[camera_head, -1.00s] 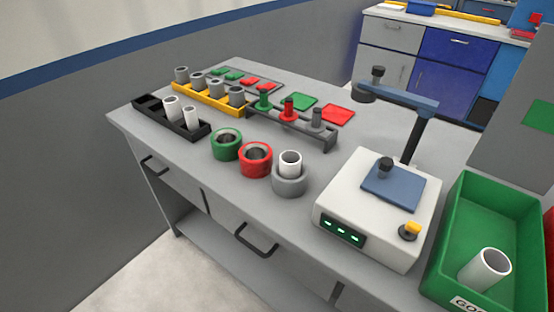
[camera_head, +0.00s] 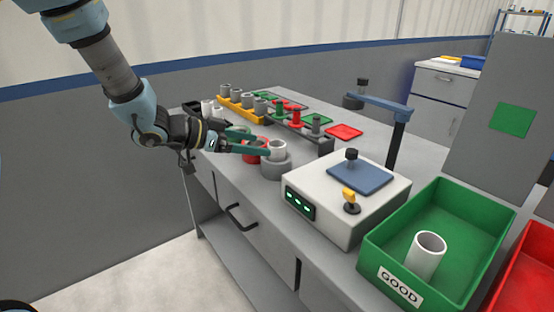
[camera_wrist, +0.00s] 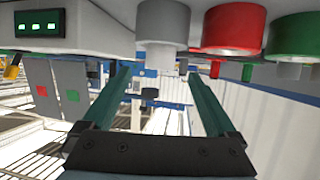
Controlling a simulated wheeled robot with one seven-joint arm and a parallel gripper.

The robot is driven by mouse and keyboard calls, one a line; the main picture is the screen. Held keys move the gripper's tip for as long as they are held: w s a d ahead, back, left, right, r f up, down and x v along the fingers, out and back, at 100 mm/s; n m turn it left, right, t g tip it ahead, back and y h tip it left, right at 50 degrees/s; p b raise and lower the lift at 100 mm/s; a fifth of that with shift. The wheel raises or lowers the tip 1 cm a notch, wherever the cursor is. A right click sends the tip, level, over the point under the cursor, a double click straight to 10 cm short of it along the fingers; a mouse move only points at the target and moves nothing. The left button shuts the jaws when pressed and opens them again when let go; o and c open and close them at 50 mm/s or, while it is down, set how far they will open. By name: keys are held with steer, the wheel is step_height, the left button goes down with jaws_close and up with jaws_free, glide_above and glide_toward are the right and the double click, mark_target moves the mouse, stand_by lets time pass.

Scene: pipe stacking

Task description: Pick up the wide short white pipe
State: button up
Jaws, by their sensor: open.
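A short white pipe (camera_head: 279,148) stands upright in a round grey holder (camera_head: 275,166) at the table's front edge. My gripper (camera_head: 262,147) is open, and its two teal fingers point at this pipe from the left. In the wrist view, which looks upside down, the grey holder (camera_wrist: 161,22) lies ahead between the fingers, with the pipe (camera_wrist: 160,55) partly showing past it. The gap between fingers and pipe is hard to judge. Another white pipe (camera_head: 427,256) leans in the green bin (camera_head: 381,268) marked GOOD.
A red holder (camera_head: 253,154) stands left of the grey one, partly behind my fingers; a green one (camera_wrist: 297,38) is beyond it. A white device (camera_head: 330,216) stands close on the right. A yellow rack (camera_head: 236,104) of grey pipes lies farther back.

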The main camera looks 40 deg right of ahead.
mark_target(277, 147)
steer(key=x, duration=0.7)
steer(key=shift+d+f+p, duration=0.1)
steer(key=shift+d+p, duration=0.05)
steer(key=shift+p, duration=0.2)
jaws_close()
stand_by(0.5)
